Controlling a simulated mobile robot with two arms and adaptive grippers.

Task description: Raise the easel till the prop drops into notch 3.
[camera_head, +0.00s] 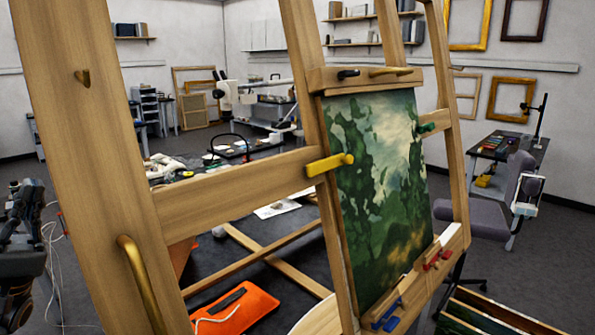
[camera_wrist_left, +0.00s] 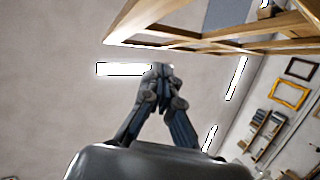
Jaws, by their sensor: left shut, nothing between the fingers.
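The wooden easel (camera_head: 90,150) fills the middle of the head view, with a thick post close on the left and a crossbar running right. A green landscape painting (camera_head: 375,190) stands on it. A brass handle (camera_head: 140,280) is on the near post. I cannot make out the prop or any numbered notch. My left gripper (camera_head: 30,188) is at the left edge, apart from the easel, pointing up. In the left wrist view its fingers (camera_wrist_left: 160,72) are shut and empty, with the ceiling behind them. Wooden beams (camera_wrist_left: 200,38) cross the top of that view. My right gripper is not in view.
An orange item (camera_head: 238,308) lies below the easel. A grey chair (camera_head: 480,215) and a dark side table (camera_head: 510,145) stand at the right. Framed canvases (camera_head: 500,318) sit at lower right. Thin cables (camera_head: 55,255) hang between my left arm and the post.

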